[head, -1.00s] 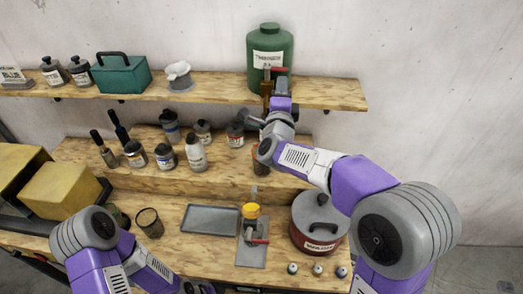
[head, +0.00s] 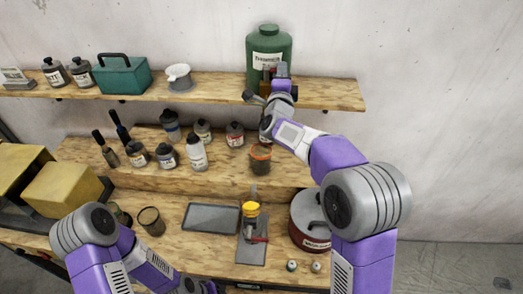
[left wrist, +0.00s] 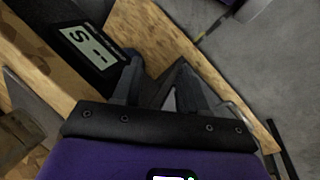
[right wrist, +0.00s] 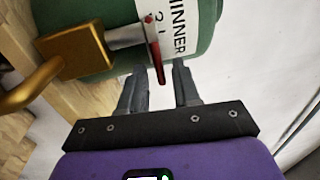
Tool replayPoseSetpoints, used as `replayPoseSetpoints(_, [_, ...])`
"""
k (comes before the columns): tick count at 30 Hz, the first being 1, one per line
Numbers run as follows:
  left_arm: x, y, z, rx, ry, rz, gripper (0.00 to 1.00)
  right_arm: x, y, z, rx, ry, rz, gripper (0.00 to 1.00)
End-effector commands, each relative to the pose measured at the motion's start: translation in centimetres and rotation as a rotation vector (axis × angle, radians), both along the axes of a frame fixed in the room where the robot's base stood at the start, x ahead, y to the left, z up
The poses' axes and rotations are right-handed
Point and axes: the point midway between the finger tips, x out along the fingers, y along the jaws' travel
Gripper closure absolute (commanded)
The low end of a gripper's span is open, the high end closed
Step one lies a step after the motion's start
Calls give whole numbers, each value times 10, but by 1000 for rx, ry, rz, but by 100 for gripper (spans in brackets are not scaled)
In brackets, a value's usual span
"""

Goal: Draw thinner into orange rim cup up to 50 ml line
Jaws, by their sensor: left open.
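The green thinner jug (head: 284,48) stands on the upper shelf; its label shows in the right wrist view (right wrist: 178,28). Its brass tap (right wrist: 75,50) has a red lever (right wrist: 154,45). My right gripper (right wrist: 160,88) is open, its fingertips close to the lever's end; I cannot tell whether they touch it. The orange rim cup (head: 261,159) stands upright on the raised step below the jug. Its 50 ml line and any liquid level cannot be made out. My left gripper (left wrist: 157,82) is open and empty, low by the bench's front edge, mostly outside the head view.
Several jars and bottles (head: 197,152) stand on the step left of the cup. A grey tray (head: 211,217), a yellow-topped dispenser (head: 250,210), a dark red pot (head: 306,228) and an empty-looking cup (head: 151,221) are on the bench. A black display device (left wrist: 88,47) is near my left gripper.

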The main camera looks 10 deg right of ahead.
Motion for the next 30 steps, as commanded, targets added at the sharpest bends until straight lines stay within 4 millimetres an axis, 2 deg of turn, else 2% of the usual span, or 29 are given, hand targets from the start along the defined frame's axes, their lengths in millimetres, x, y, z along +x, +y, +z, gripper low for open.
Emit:
replayPoseSetpoints(1, [0,0,0,0,0,0,57,0,0,0,0,0,0,77])
replayPoseSetpoints(6, [0,0,0,0,0,0,57,0,0,0,0,0,0,100])
replayPoseSetpoints(17, [0,0,-1,0,0,0,57,0,0,0,1,-1,1,100])
replayPoseSetpoints(30, [0,0,-15,0,0,0,57,2,-2,-1,2,-2,37,100])
